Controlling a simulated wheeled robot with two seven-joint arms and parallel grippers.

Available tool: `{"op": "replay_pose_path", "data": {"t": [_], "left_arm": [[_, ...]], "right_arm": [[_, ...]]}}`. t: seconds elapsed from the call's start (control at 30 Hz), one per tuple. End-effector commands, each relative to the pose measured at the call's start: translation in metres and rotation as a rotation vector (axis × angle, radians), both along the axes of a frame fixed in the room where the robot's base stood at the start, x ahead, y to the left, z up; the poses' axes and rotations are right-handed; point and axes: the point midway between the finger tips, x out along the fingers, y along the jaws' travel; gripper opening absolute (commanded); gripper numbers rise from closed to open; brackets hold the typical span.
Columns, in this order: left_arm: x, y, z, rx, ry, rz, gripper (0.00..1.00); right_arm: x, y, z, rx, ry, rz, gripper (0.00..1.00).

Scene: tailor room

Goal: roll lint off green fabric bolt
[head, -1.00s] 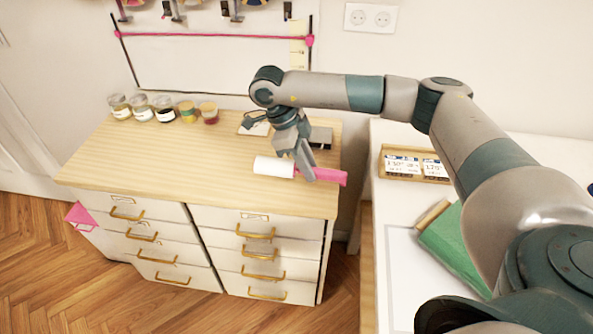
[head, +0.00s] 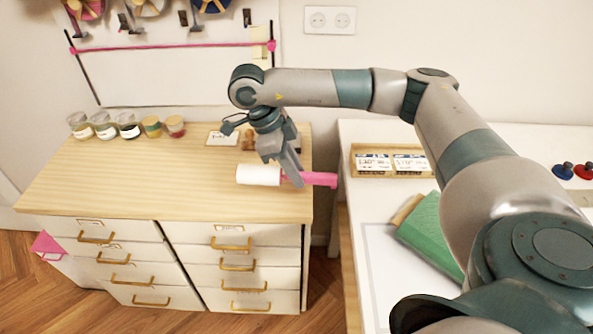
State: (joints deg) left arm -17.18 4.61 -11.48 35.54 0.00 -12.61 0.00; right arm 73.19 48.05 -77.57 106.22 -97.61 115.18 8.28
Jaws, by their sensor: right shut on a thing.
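The lint roller (head: 259,176) has a white cylinder and a pink handle. It is at the right part of the wooden cabinet top, white end to the left. My right gripper (head: 292,177) is shut on the lint roller near where the handle meets the white part. I cannot tell whether the roller touches the cabinet top. The green fabric bolt (head: 431,236) lies on the white table at the right, partly hidden behind my right arm. A tan core end shows at its upper left. My left gripper is not in view.
The drawer cabinet (head: 110,185) has several jars (head: 103,126) along its back left edge. A white table (head: 380,290) stands to the right, with a wooden card tray (head: 392,160) and spools (head: 563,171). A gap separates cabinet and table.

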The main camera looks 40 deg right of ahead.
Motion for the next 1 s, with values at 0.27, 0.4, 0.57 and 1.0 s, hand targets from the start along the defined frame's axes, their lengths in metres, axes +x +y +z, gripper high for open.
{"op": "replay_pose_path", "data": {"t": [0.27,0.4,0.57,1.0], "left_arm": [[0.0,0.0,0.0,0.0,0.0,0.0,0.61],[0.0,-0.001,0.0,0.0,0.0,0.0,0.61],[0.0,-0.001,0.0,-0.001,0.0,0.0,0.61],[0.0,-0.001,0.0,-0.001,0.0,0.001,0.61]], "right_arm": [[0.002,0.006,0.0,0.0,-0.001,0.089,0.0],[0.006,0.015,0.001,0.0,-0.002,0.252,0.0],[0.012,0.031,0.003,0.0,-0.001,0.536,0.0],[0.027,0.083,0.018,-0.001,-0.005,1.423,0.0]]}}
